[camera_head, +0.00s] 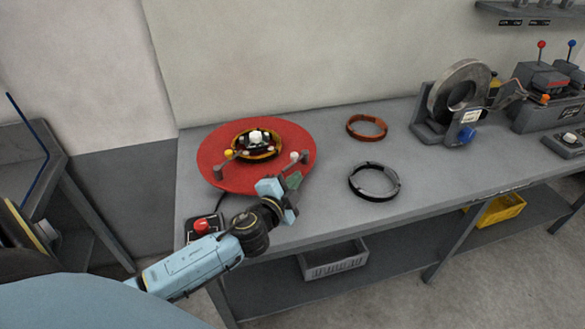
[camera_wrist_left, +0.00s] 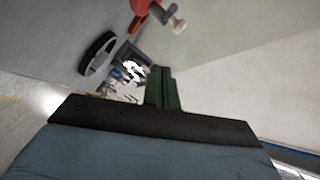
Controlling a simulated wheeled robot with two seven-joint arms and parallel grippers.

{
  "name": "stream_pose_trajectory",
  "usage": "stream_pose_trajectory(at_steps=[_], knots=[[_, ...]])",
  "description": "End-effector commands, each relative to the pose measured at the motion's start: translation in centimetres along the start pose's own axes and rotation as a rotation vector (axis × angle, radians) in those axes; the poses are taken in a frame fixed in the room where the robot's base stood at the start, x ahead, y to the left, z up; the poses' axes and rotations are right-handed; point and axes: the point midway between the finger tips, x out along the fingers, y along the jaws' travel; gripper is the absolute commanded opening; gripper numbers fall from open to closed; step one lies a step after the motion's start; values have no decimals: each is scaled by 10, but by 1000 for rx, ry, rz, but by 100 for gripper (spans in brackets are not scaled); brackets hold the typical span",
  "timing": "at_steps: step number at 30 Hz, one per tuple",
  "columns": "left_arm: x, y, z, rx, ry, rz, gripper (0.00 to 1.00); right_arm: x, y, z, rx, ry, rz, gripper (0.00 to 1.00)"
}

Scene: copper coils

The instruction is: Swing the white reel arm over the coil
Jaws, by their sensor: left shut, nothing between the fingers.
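A red round reel plate (camera_head: 215,140) lies on the bench with a copper coil (camera_head: 272,152) around its hub. The white reel arm (camera_head: 295,157) is at the plate's right side, its white end apart from the coil. In the left wrist view, the white reel arm (camera_wrist_left: 178,22) shows at the top, beyond the fingers. A yellow-ended arm (camera_head: 229,153) is at the coil's left edge. My left gripper (camera_head: 293,182) is at the plate's lower right edge, just below the white arm. Its green fingers (camera_wrist_left: 161,88) are together and empty. My right gripper is out of view.
An orange ring (camera_head: 367,127) and a black ring (camera_head: 374,181) lie right of the plate. A red button box (camera_head: 203,227) sits at the bench's front left. A grey machine with a metal ring (camera_head: 460,90) stands further right. A wall is behind.

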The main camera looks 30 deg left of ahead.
Motion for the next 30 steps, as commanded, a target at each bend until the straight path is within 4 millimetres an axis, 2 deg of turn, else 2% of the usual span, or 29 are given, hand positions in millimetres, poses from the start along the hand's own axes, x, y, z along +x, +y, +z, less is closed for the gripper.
stream_pose_trajectory(at_steps=[3, 8, 9, 12, 16, 30], knots=[[25, -2, -1, 1, 0, -3, 0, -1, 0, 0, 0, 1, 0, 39], [54, -1, 0, 0, -1, -2, 0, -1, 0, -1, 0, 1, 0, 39], [57, 0, 5, 2, -3, 0, 0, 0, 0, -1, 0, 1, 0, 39], [59, 1, 22, 2, -4, 1, 0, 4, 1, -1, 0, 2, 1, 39], [62, 1, 34, 0, -2, 0, 0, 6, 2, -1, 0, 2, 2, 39], [63, 0, 41, -2, -2, 0, 0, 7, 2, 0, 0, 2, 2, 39]])
